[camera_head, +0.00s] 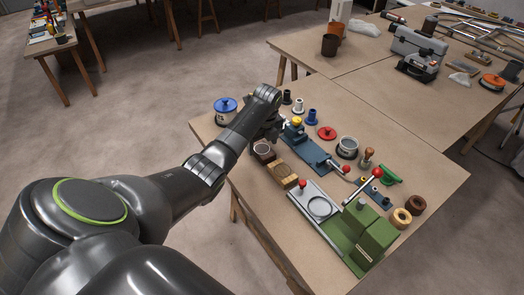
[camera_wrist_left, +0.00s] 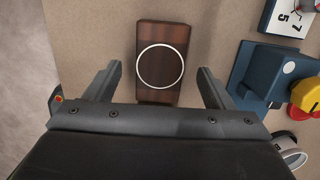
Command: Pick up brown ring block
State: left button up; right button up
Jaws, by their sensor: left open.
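The brown ring block (camera_wrist_left: 146,30) is a dark brown wooden block with a thin pale ring on its top face. In the left wrist view it lies upper centre, between the lines of the two fingers. In the head view the dark block (camera_head: 264,150) sits near the table's left edge, partly hidden by my arm. My left gripper (camera_wrist_left: 159,70) is open and empty, with one finger on each side of the block; whether the tips reach down to its height cannot be told. It also shows in the head view (camera_head: 266,136), just above the block. My right gripper is not in view.
A lighter wooden block (camera_head: 283,174) lies close in front. A blue fixture (camera_head: 310,153) stands just right, also in the wrist view (camera_wrist_left: 258,72). A green and grey fixture (camera_head: 372,236) is further right. A blue-lidded pot (camera_head: 225,106) stands behind left, near the table edge.

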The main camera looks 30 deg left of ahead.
pick_arm(q)
notch_tip(320, 180, down, 2)
jog(key=shift+a, duration=0.1)
